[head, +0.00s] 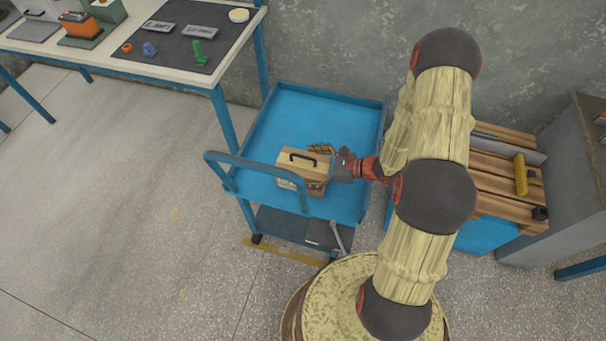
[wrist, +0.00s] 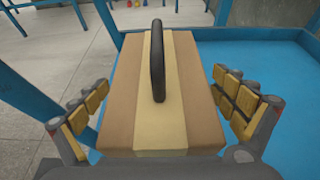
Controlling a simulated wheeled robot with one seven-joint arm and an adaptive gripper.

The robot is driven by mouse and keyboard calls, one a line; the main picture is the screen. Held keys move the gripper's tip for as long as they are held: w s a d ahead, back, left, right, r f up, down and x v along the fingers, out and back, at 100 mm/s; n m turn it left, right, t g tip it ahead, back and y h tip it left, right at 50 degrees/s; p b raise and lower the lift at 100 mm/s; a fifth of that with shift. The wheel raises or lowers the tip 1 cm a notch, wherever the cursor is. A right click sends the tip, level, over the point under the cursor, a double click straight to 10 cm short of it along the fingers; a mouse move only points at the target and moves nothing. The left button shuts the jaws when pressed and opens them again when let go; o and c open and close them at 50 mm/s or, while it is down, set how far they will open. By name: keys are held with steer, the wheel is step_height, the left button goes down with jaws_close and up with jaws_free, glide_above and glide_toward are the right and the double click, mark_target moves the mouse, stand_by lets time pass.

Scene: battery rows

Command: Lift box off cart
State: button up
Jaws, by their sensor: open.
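My gripper (wrist: 165,115) is open, with one padded finger on each side of the box. Gaps show between the pads and the box sides, so they look apart from it. In the head view my gripper (head: 336,165) is at the right side of the box and partly hidden.
The cart's rail handle (head: 250,165) rises just left of the box. A worktable (head: 130,50) with a dark mat stands at upper left. A wooden slatted bench (head: 500,165) is at right. The rear of the tray is clear.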

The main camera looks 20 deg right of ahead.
steer(key=shift+w+a+f, duration=0.15)
steer(key=shift+w+a, duration=0.05)
steer(key=shift+a, duration=0.15)
steer(key=shift+c, duration=0.5)
steer(key=shift+s, duration=0.15)
steer(key=c, duration=1.7)
steer(key=shift+c, duration=0.9)
